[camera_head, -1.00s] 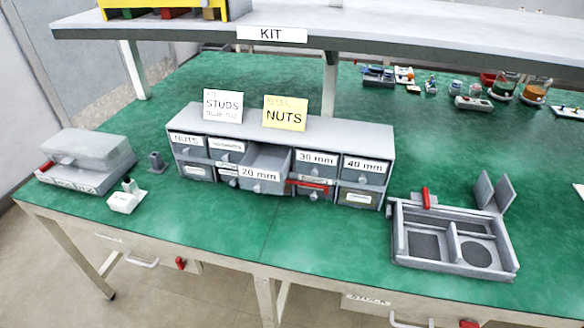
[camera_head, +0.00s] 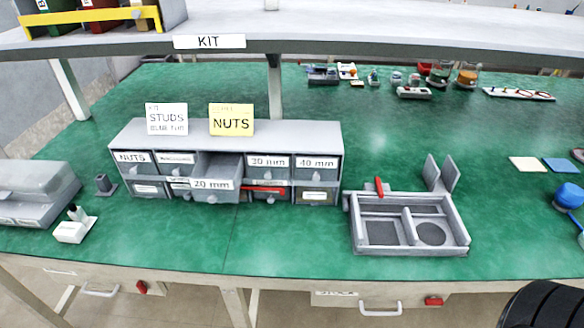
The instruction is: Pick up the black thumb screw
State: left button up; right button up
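I cannot make out a black thumb screw in the head view. The grey drawer cabinet (camera_head: 322,140) stands on the green table, with its 20 mm drawer (camera_head: 222,172) pulled out. Neither of my grippers is in view. A black, ribbed, rounded shape (camera_head: 548,308) fills the bottom right corner; I cannot tell what it is.
A grey divided tray (camera_head: 384,252) with a red piece (camera_head: 379,187) stands right of the cabinet. A grey box (camera_head: 35,190) and a small white bottle unit (camera_head: 70,232) are at the left. Jars (camera_head: 467,75) stand at the back. The green top (camera_head: 285,235) is clear between cabinet and tray.

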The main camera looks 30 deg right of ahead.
aim_at(72, 207)
jog(key=j+z, duration=0.15)
jog(key=z, duration=0.55)
jog(key=j+z, duration=0.3)
jog(key=j, duration=0.15)
jog(key=j+z, duration=0.3)
jog(key=j, duration=0.15)
jog(key=j+z, duration=0.1)
jog(key=j, duration=0.35)
jog(key=k+j, duration=0.1)
jog(key=j, duration=0.4)
jog(key=k+j+z, duration=0.15)
jog(key=j, duration=0.75)
jog(key=z, duration=0.05)
